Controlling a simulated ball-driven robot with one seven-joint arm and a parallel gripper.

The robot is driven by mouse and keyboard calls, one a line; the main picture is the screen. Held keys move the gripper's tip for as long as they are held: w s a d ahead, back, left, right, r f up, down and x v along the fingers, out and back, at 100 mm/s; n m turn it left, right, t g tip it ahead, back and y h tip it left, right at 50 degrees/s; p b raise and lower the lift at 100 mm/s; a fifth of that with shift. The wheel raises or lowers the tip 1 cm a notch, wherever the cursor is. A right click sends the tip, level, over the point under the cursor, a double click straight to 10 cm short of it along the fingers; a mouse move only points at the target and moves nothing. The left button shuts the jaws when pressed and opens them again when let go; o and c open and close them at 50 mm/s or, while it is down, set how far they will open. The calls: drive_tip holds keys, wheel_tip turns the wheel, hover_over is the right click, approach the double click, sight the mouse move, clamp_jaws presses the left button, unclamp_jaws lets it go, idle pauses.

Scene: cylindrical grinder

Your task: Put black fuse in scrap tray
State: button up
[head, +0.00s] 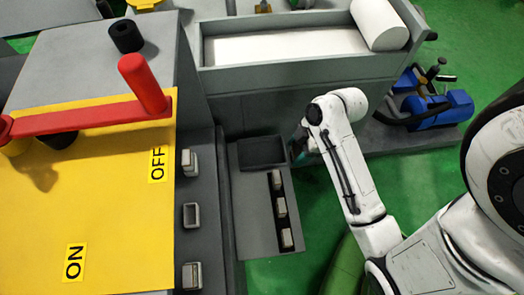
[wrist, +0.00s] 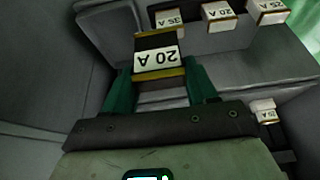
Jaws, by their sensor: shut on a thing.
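My gripper (head: 298,147) is beside the right edge of the dark recessed tray (head: 263,152), which I take to be the scrap tray, in the head view. In the wrist view my gripper (wrist: 162,82) has its two green fingers shut on the black fuse (wrist: 157,42), which has a black face, gold edges and a white "20 A" label. The fuse is hidden in the head view. The tray looks empty. I cannot clearly make out the tray in the wrist view.
Several spare fuses (head: 281,207) sit in a slot below the tray, labelled 35 A, 20 A (wrist: 221,14) and 25 A. Left of them, the grey panel has an empty middle socket (head: 191,215) between two filled ones. A red lever (head: 95,115) stands over the yellow panel (head: 90,220).

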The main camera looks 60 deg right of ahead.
drive_tip(key=shift+d+f, duration=0.2)
drive_tip(key=shift+d, duration=0.05)
drive_tip(key=w+f+b, duration=0.1)
drive_tip(key=w+f, duration=0.2)
drive_tip(key=w, duration=0.1)
drive_tip(key=w+d+f+b, duration=0.1)
drive_tip(key=w+f, duration=0.2)
drive_tip(key=w, duration=0.2)
drive_tip(key=w+f+b, duration=0.1)
drive_tip(key=w+f, duration=0.3)
drive_tip(key=shift+w+d+b, duration=0.2)
drive_tip(key=shift+d+b, duration=0.1)
drive_tip(key=shift+d, duration=0.1)
drive_tip(key=shift+f+b, duration=0.35)
drive_tip(key=shift+f, duration=1)
drive_tip(key=shift+f, duration=0.2)
drive_tip(key=o, duration=1.1)
drive_tip(key=shift+s, duration=0.1)
drive_tip(key=shift+r, duration=0.1)
